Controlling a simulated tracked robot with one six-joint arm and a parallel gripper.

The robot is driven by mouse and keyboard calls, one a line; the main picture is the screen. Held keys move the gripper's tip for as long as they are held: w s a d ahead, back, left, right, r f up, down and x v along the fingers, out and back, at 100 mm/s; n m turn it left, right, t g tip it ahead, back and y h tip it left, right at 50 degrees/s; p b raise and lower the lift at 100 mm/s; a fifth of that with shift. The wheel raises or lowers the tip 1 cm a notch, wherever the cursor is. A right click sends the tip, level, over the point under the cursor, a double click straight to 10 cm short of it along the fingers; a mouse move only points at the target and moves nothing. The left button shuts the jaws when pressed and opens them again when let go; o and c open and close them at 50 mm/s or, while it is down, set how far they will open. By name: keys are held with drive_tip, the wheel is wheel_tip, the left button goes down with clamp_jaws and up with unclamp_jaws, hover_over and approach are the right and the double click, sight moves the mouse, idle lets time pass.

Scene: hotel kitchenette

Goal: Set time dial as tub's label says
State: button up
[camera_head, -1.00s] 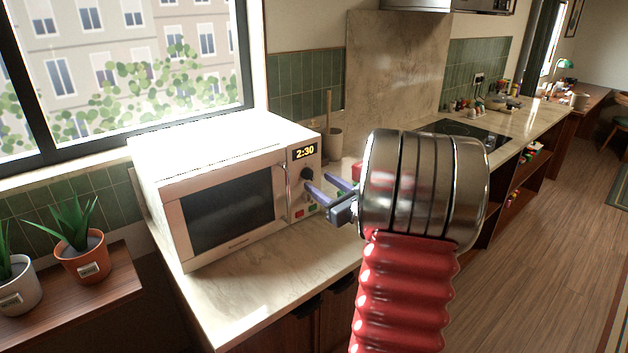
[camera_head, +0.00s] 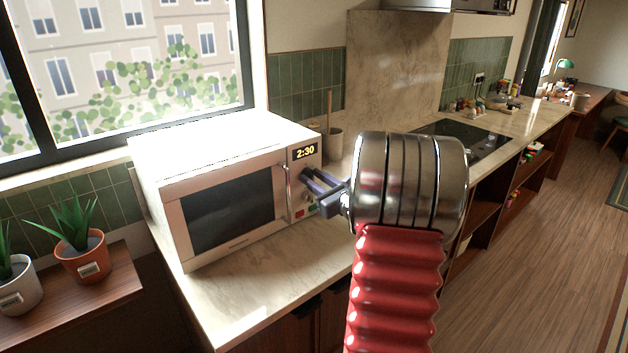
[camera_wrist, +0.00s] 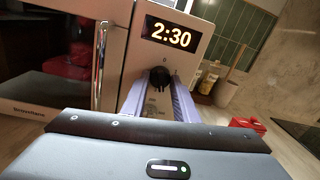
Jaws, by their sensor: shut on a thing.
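The white microwave (camera_head: 215,150) stands on the counter under the window. Its display (camera_head: 304,152) reads 2:30, and the same display shows in the wrist view (camera_wrist: 168,32). The black time dial (camera_wrist: 160,77) is below the display, with a small 0 mark above it. My gripper (camera_wrist: 160,88) is shut on the dial, with one purple finger at each side of it. In the head view my gripper (camera_head: 309,179) reaches the panel from the right and mostly hides the dial. I see no tub or label that I can make out.
The microwave's upright metal door handle (camera_wrist: 101,65) is close to the left of the dial. A red object (camera_wrist: 248,124) lies on the counter to the right. A utensil pot (camera_head: 333,143) stands behind the microwave. Potted plants (camera_head: 84,258) are at the left.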

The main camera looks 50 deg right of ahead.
drive_tip(key=c, duration=0.4)
drive_tip(key=shift+c, duration=0.2)
drive_tip(key=shift+n, duration=1.1)
drive_tip(key=o, duration=1.1)
drive_tip(key=shift+c, duration=0.2)
